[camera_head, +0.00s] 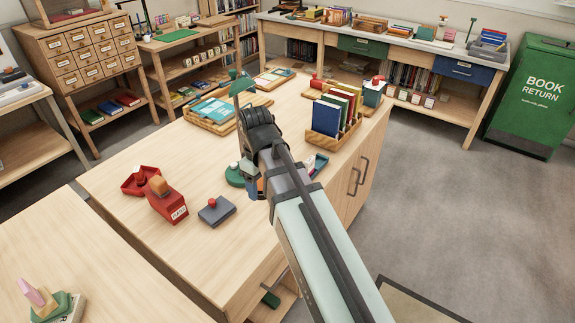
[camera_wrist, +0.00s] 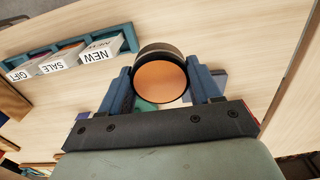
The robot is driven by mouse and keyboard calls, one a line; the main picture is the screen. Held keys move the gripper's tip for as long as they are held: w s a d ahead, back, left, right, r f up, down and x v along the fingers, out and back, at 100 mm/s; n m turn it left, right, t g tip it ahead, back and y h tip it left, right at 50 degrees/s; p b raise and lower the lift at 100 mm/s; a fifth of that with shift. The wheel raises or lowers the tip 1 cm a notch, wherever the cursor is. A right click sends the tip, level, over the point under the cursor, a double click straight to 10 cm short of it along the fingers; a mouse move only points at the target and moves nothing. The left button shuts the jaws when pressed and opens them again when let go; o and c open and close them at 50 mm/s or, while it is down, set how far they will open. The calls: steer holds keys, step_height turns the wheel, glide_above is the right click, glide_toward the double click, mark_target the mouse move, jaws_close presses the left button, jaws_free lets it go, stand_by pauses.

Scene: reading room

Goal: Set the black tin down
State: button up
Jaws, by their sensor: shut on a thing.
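The black tin (camera_wrist: 160,78) is round, with a dark side and an orange disc on the end facing the wrist camera. It sits between the two blue fingers of my gripper (camera_wrist: 159,88), which is shut on it. Whether the tin touches the counter cannot be told. A green round thing (camera_head: 234,176) lies just left of the gripper, partly hidden.
A blue tray (camera_wrist: 132,38) of small labelled cards lies close by. A grey stamp pad (camera_head: 215,213), red stamp block (camera_head: 168,201) and red tray (camera_head: 139,181) stand to the left. A wooden book rack (camera_head: 324,148) stands behind. The counter's front left is clear.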

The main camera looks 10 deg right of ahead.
steer(key=w+d+m, duration=0.1)
steer(key=d+m, duration=0.1)
steer(key=w+d+m, duration=0.1)
steer(key=d+m, duration=0.1)
steer(key=w+d+r+m, duration=0.1)
steer(key=d+m, duration=0.1)
steer(key=shift+d+m, duration=0.1)
steer(key=shift+m, duration=0.2)
steer(key=w+d+f+n, duration=0.1)
steer(key=w+d+n, duration=0.2)
steer(key=w+n, duration=0.8)
steer(key=w+d+f+n, duration=0.1)
steer(key=w+d+n, duration=0.1)
steer(key=w+n, duration=0.95)
steer(key=shift+s+d+f+n, duration=0.1)
steer(key=shift+s+f+n, duration=0.3)
steer(key=shift+f, duration=1.2)
steer(key=shift+s+d+f+n, duration=0.1)
steer(key=shift+s+f+n, duration=0.3)
steer(key=shift+f, duration=1.15)
steer(key=shift+s+f+n, duration=0.35)
steer(key=shift+s+f, duration=0.05)
steer(key=shift+f, duration=1.2)
steer(key=shift+f, duration=0.15)
steer(key=o, duration=1.1)
step_height(320, 180, up, 12)
